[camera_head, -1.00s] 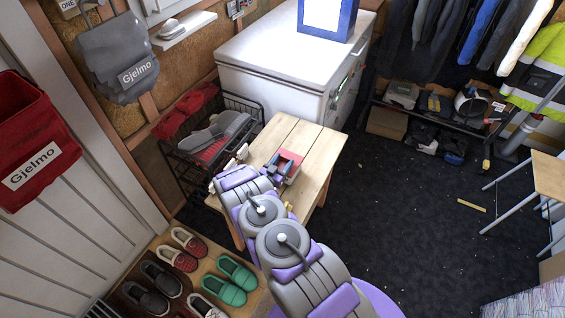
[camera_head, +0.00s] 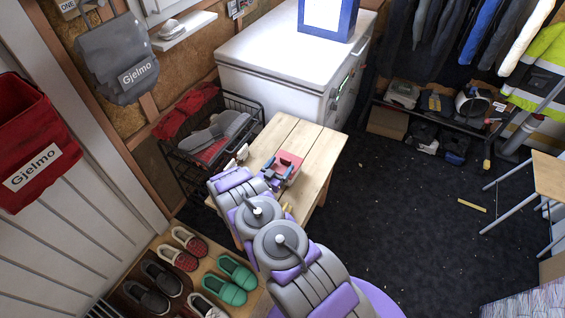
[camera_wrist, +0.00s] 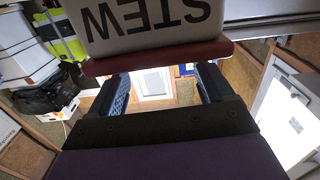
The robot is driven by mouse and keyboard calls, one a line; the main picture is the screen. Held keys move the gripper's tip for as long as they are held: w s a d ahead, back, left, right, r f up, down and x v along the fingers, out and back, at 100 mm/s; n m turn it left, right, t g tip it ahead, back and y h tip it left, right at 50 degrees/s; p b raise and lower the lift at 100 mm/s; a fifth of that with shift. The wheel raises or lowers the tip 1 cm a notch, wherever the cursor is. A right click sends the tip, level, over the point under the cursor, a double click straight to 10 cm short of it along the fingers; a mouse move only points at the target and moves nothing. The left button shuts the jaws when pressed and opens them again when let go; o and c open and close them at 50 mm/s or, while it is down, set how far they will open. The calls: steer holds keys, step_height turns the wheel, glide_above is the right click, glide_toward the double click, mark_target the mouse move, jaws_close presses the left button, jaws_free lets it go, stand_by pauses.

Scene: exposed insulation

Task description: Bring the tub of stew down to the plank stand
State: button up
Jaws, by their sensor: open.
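The tub of stew (camera_head: 291,161) is pale with a red lid and appears to rest on the light wooden plank stand (camera_head: 318,150). In the wrist view the tub (camera_wrist: 155,30) fills the top, with the word STEW upside down and the red lid edge below it. My gripper (camera_head: 272,177) is just in front of the tub, at the stand's near left side. In the wrist view my gripper (camera_wrist: 162,88) has its two dark fingers wide apart, with nothing between them. The tub's underside is hidden.
A white chest freezer (camera_head: 275,60) stands behind the stand, with a blue-framed box on top. A wire basket rack (camera_head: 205,125) is close on the left. Shoes (camera_head: 190,275) lie on a low board in front. The dark floor on the right is mostly clear.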

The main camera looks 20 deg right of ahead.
steer(key=p+v, duration=0.2)
steer(key=v, duration=0.7)
steer(key=w+a+r+n+y, duration=0.2)
steer(key=w+a+r+y, duration=0.8)
steer(key=a+r, duration=0.25)
steer(key=s+a+r+n+g+y, duration=0.2)
steer(key=s+a+r+y, duration=0.15)
steer(key=r, duration=0.35)
steer(key=s+a+r+n+g+y, duration=0.1)
steer(key=s+a+r+n+y, duration=0.2)
steer(key=r, duration=0.4)
steer(key=s+d+r+n+g, duration=0.15)
steer(key=s+r, duration=0.35)
steer(key=s, duration=0.6)
steer(key=s+d+r+n+g, duration=0.1)
steer(key=s+r+g, duration=0.25)
steer(key=s, duration=0.75)
steer(key=s+d+r+g, duration=0.1)
steer(key=s+d, duration=0.2)
steer(key=s, duration=0.5)
steer(key=s+d+r+n+g+h, duration=0.1)
steer(key=s+d+r, duration=0.1)
steer(key=s, duration=0.6)
steer(key=s+d+r+g+h, duration=0.1)
steer(key=s+d, duration=0.3)
steer(key=s, duration=0.4)
steer(key=shift+r+g, duration=0.4)
steer(key=shift+g, duration=0.1)
